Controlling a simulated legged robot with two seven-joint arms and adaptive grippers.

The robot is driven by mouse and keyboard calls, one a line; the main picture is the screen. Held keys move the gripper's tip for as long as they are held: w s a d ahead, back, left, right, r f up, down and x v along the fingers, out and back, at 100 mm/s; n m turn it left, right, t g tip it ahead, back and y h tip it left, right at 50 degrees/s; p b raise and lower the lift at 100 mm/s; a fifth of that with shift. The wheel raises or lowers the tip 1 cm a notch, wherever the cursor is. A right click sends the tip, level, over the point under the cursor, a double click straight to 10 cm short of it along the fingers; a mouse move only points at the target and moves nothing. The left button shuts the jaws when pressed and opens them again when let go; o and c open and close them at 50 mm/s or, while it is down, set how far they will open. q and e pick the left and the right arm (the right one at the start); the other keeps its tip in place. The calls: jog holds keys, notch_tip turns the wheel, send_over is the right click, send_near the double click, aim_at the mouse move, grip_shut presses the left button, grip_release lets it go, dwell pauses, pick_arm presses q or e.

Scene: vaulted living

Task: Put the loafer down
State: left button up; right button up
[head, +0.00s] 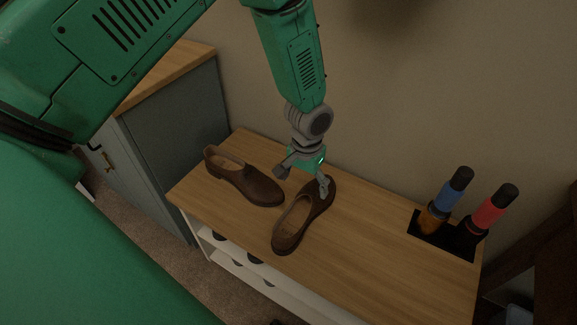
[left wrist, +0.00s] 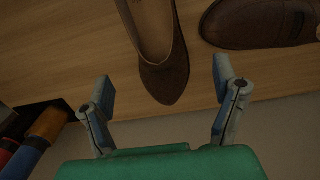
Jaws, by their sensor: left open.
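Two brown loafers rest on a wooden bench top (head: 378,240). One loafer (head: 245,181) lies at the left; in the left wrist view it shows at the upper right (left wrist: 258,25). The other loafer (head: 290,226) lies nearer the middle, apart from the first; in the left wrist view it is at the top centre (left wrist: 163,75). My left gripper (head: 304,182) is just above one end of the middle loafer. Its fingers (left wrist: 165,97) are spread wide on either side of that end, with nothing gripped. My right gripper is not seen.
A black tray (head: 426,233) holding a blue-banded bottle (head: 448,199) and a red-banded bottle (head: 488,212) stands at the bench's right end. A grey cabinet (head: 178,140) stands at the left, and a wall rises behind. The bench between loafers and tray is clear.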

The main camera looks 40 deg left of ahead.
aim_at(279, 234)
pick_arm(q)
jog(key=shift+h, duration=0.4)
jog(key=s+f, duration=0.2)
jog(key=s, duration=0.2)
jog(key=s+f, duration=0.2)
jog(key=s, duration=0.2)
jog(key=s+d+f, duration=0.1)
jog(key=s+f, duration=0.1)
jog(key=s, duration=0.2)
jog(key=shift+s, duration=0.15)
jog(key=s+a+m, duration=0.1)
jog(key=s+a, duration=0.2)
jog(key=s, duration=1)
jog(key=shift+s+a+f+t+y, duration=0.25)
jog(key=shift+s+t+y, duration=0.05)
jog(key=shift+s+y, duration=0.1)
jog(key=shift+r, duration=0.1)
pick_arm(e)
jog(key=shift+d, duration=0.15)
pick_arm(q)
jog(key=shift+d+r+p, duration=0.1)
jog(key=shift+r+p, duration=0.65)
jog(key=shift+p, duration=0.05)
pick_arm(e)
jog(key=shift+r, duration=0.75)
pick_arm(q)
jog(key=shift+w, duration=0.1)
